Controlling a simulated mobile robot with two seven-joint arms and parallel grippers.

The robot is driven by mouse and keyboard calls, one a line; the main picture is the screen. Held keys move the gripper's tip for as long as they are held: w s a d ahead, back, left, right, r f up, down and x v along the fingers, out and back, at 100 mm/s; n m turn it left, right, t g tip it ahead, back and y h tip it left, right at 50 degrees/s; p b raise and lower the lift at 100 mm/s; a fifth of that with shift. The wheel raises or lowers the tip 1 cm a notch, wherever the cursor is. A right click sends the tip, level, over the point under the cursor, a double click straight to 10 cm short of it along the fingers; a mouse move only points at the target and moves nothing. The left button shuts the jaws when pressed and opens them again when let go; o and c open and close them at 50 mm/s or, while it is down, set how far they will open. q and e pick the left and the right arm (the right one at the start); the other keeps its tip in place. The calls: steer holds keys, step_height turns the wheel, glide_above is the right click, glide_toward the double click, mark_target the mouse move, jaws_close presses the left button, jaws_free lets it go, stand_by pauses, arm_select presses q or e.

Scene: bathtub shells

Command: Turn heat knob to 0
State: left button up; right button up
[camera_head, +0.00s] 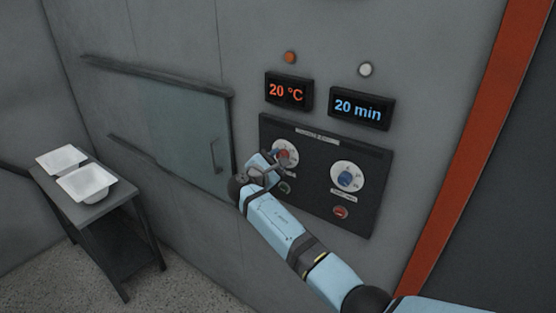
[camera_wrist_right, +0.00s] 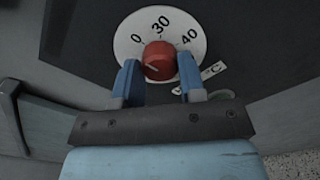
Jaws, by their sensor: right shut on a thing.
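The heat knob is red, on a round white dial, and shows in the right wrist view (camera_wrist_right: 160,58) and the head view (camera_head: 284,154). A light line on the knob's face slants toward the lower left. My right gripper (camera_wrist_right: 159,67) has one blue finger on each side of the knob and is shut on it; in the head view the gripper (camera_head: 273,163) partly covers the dial. The orange temperature display (camera_head: 288,92) reads 20 °C. My left gripper is not in view.
The time display (camera_head: 360,106) reads 20 min. A glass sliding door (camera_head: 180,130) is left of it. A side table (camera_head: 100,212) carries two white shells (camera_head: 86,183).

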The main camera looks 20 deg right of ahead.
steer(key=shift+r, duration=0.15)
steer(key=o, duration=0.8)
steer(key=shift+w+d, duration=0.1)
steer(key=shift+o, duration=0.6)
steer(key=b+v, duration=0.3)
steer(key=v, duration=1.1)
steer(key=shift+b, duration=0.35)
steer(key=shift+d, duration=0.1)
